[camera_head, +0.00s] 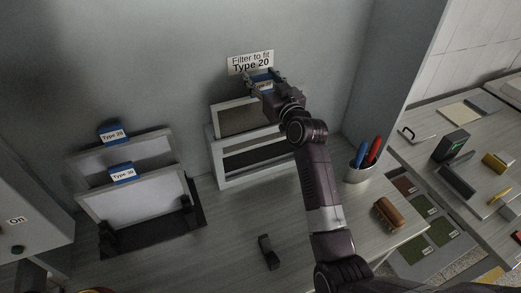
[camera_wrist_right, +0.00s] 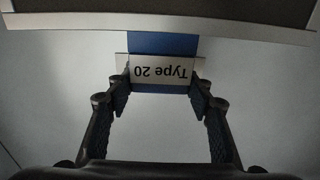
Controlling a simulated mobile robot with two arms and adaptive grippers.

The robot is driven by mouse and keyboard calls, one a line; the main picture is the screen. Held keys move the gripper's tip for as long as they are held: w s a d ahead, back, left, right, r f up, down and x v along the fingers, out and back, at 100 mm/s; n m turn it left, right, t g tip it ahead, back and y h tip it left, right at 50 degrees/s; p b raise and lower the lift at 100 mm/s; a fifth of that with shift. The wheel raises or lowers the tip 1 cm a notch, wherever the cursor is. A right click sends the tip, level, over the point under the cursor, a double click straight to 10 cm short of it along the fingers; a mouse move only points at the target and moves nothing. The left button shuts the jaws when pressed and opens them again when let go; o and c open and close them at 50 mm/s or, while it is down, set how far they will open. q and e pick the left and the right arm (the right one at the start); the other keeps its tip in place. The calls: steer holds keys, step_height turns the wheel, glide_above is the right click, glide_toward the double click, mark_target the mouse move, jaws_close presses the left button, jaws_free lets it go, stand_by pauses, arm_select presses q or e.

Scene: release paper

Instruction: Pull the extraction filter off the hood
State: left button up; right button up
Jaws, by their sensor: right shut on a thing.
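The extraction filter (camera_head: 228,121), a grey panel in a pale frame, stands at the back wall in the hood (camera_head: 217,163), a white frame with a dark slot. Its blue tab (camera_wrist_right: 163,44) has a white label reading "Type 20", upside down in the right wrist view. My right gripper (camera_head: 262,83) is shut on this tab, with a finger at each side of the label (camera_wrist_right: 160,76). My right arm covers part of the filter and hood in the head view. My left gripper is not in view.
A wall sign (camera_head: 250,62) reads "Filter to fit Type 20". Two framed filters with blue tabs, Type 20 (camera_head: 112,133) and Type 30 (camera_head: 122,173), stand in a dark rack at left. A pen cup (camera_head: 358,173) and a brown brush (camera_head: 388,214) are right of my arm.

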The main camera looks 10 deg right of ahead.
steer(key=shift+r, duration=0.4)
steer(key=shift+r, duration=3.6)
step_height(320, 180, up, 4)
steer(key=shift+f, duration=0.2)
